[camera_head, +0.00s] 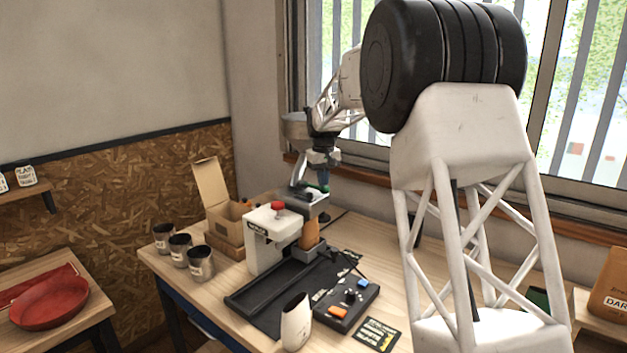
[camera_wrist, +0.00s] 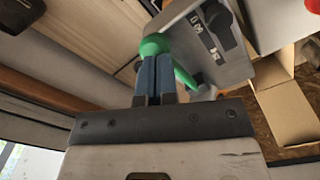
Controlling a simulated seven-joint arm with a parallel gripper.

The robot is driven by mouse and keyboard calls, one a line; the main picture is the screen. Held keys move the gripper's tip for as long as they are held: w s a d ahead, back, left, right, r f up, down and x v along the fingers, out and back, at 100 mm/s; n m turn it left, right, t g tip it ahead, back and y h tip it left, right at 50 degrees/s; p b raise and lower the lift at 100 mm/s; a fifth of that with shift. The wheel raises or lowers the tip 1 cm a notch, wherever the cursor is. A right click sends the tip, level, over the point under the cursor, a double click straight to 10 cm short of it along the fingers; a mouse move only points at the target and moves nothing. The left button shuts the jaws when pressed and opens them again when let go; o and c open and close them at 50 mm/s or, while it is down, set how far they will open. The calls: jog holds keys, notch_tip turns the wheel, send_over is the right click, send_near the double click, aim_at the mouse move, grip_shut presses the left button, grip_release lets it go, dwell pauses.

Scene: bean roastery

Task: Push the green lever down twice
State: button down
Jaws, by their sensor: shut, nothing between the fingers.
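The green lever (camera_wrist: 183,77) shows in the wrist view, with a round knob (camera_wrist: 153,45) at its end, beside a grey housing (camera_wrist: 232,60) with a dark dial. In the head view a small bit of the green lever (camera_head: 323,188) shows at the top of the white machine (camera_head: 266,250). My gripper (camera_wrist: 157,60) is shut and empty. Its blue fingertips lie right at the knob and cover part of the lever. In the head view my gripper (camera_head: 323,176) points down over the lever. I cannot tell whether the fingers touch it.
A red knob (camera_head: 278,206) tops the white machine. Several dark cups (camera_head: 180,248) and a cardboard box (camera_head: 228,220) stand to its left. A white cup (camera_head: 296,322) and a black control box (camera_head: 346,304) stand in front. The window wall (camera_head: 365,175) is close behind.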

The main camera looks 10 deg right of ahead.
jog(key=shift+r, duration=3)
jog(key=shift+s, duration=0.1)
jog(key=shift+s+r, duration=0.15)
jog(key=shift+s, duration=0.1)
jog(key=s+d+r+m+t, duration=0.1)
jog(key=s+r, duration=0.1)
jog(key=s, duration=1.3)
jog(key=s+d+r+m, duration=0.1)
jog(key=s, duration=1.5)
jog(key=s+f, duration=0.4)
jog(key=s, duration=0.6)
jog(key=s+f+t, duration=0.1)
jog(key=s+f, duration=0.3)
jog(key=s, duration=0.6)
jog(key=s+f+m, duration=0.1)
jog(key=s+f, duration=0.3)
jog(key=s, duration=0.6)
jog(key=shift+s+d+t, duration=0.15)
jog(key=shift+t, duration=0.15)
